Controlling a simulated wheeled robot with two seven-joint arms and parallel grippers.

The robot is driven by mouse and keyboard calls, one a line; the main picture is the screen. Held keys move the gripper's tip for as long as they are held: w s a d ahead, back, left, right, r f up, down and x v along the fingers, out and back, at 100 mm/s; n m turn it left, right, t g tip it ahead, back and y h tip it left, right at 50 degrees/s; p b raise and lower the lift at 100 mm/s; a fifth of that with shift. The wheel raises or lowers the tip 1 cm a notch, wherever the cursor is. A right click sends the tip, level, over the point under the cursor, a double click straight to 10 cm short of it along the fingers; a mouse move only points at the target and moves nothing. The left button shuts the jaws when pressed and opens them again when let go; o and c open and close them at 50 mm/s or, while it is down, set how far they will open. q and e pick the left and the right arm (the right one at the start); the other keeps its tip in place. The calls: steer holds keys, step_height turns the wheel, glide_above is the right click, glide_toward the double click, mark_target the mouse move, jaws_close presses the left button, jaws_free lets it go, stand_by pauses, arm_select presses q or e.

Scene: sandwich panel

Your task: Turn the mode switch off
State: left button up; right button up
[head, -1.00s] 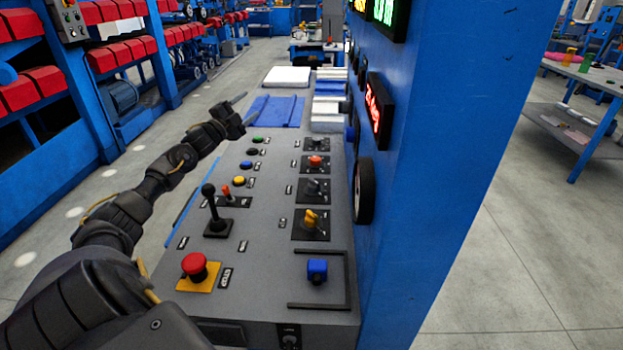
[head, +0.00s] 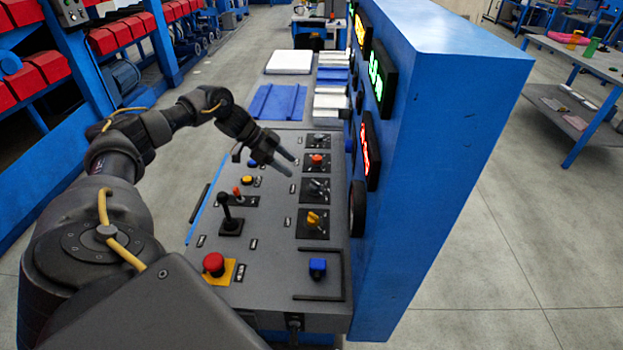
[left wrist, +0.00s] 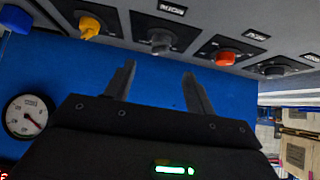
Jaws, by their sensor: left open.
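Several rotary switches stand in a column on the grey panel (head: 272,215): a grey one (head: 319,139), a red one (head: 317,160), a dark grey one (head: 317,186) and a yellow one (head: 314,220). I cannot read which label marks the mode switch. My left gripper (head: 291,166) is open and empty above the panel, left of the red and dark grey switches. In the left wrist view the gripper (left wrist: 158,70) has its fingers pointing toward the grey switch (left wrist: 160,40), apart from it, with the yellow (left wrist: 88,26) and red (left wrist: 227,57) switches either side. My right gripper is not in view.
A blue upright wall (head: 430,130) with displays and a gauge borders the panel on the right. A black lever (head: 227,212), a red mushroom button (head: 214,263) and a blue button (head: 318,266) inside a black rail stand nearer.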

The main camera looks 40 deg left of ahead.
mark_target(314, 185)
arm_select(q)
steer(key=p+x, duration=0.1)
steer(key=x, duration=1)
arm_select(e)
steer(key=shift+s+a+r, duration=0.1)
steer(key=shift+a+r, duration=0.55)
arm_select(q)
steer(key=shift+r, duration=0.1)
